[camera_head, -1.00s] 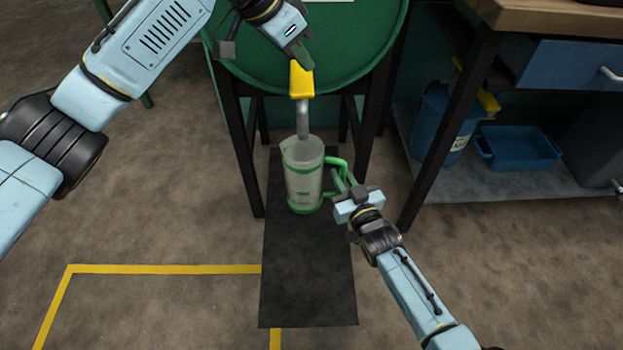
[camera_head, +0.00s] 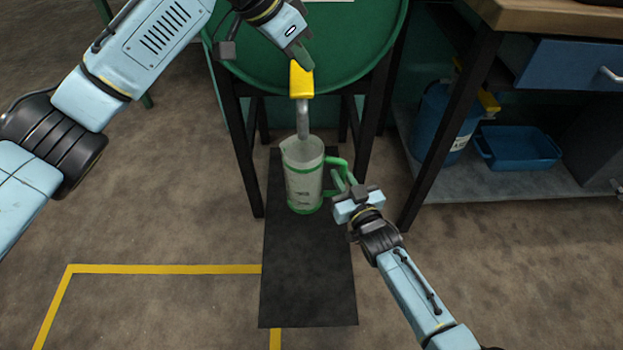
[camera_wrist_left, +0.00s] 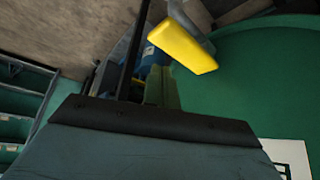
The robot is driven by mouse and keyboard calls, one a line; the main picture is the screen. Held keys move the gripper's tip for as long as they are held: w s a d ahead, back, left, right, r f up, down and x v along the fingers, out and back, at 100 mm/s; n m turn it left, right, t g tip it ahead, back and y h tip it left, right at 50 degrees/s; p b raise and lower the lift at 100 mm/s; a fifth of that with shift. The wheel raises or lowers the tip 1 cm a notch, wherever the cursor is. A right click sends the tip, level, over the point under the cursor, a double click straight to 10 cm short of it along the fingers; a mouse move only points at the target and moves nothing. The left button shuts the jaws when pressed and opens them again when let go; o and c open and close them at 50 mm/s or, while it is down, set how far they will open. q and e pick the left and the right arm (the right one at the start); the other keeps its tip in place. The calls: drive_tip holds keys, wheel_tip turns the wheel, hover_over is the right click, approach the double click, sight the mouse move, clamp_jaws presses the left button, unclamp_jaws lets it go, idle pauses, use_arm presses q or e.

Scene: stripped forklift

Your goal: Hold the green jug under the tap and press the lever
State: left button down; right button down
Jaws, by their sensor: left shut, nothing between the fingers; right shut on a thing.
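The clear jug with green rim, base and handle (camera_head: 303,178) is upright under the grey tap spout (camera_head: 303,122), its mouth around or just below the spout's end. My right gripper (camera_head: 350,188) is shut on the jug's green handle, from the right. The yellow lever (camera_head: 301,80) sits on top of the tap, at the front of the green drum (camera_head: 340,60). My left gripper (camera_head: 304,58) is shut and empty, its tip at the lever's upper end; I cannot tell if they touch. In the left wrist view the lever (camera_wrist_left: 182,46) shows beyond the fingers (camera_wrist_left: 161,88).
A black mat (camera_head: 308,280) lies on the floor below the jug. Black stand legs (camera_head: 238,150) flank it. At right, a workbench (camera_head: 560,17) has a low shelf with a blue tub (camera_head: 520,148) and a blue container (camera_head: 436,120).

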sight(305, 87)
use_arm(q)
drive_tip(key=shift+f, duration=2.5)
idle(1.7)
drive_tip(key=shift+r, duration=2.55)
drive_tip(key=shift+f, duration=0.15)
